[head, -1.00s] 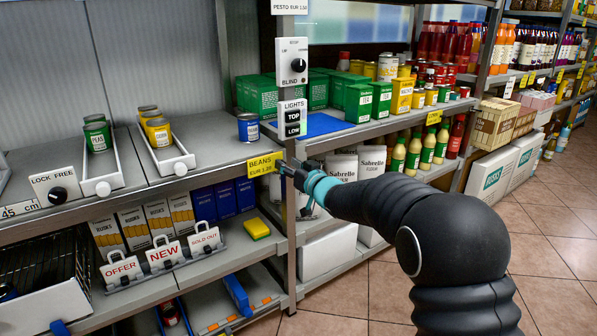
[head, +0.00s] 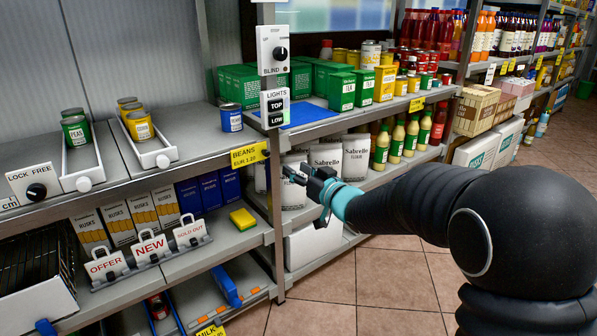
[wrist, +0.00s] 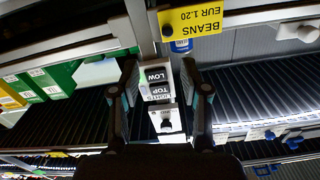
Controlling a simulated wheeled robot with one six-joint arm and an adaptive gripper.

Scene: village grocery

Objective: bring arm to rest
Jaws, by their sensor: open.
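My gripper (head: 301,177) is at the end of my dark arm with a teal band. It is in front of the shelf unit, just right of the metal post and the yellow BEANS label (head: 249,153). In the wrist view my gripper (wrist: 160,78) has its two fingers spread apart with nothing held between them. The LIGHTS switch panel (wrist: 158,85) shows upside down beyond the gap between the fingers. In the head view that panel (head: 275,106) hangs on the post above my gripper.
A blue can (head: 231,118) stands on the upper shelf near the post. Sign clips (head: 150,249) and a yellow sponge (head: 242,219) are lower left. The tiled floor (head: 395,285) is clear at front.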

